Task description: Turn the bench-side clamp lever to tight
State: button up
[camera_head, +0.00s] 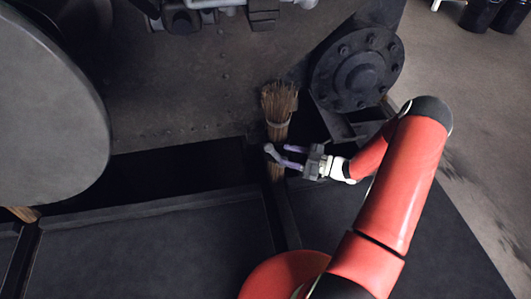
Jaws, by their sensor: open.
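My gripper (277,150) is in the middle of the head view, at the end of my red arm. My arm hides part of the area at the right.
A round bolted flange (357,70) stands behind and right of my gripper. A large grey rounded body (45,100) fills the left. Dark flat panels (150,250) lie in front, with a dark gap behind them. Open floor (470,110) shows at right.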

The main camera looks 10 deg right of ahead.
aim_at(276, 152)
jog(key=x, duration=0.7)
jog(key=shift+w+a, duration=0.15)
jog(key=shift+a, duration=0.2)
grip_shut()
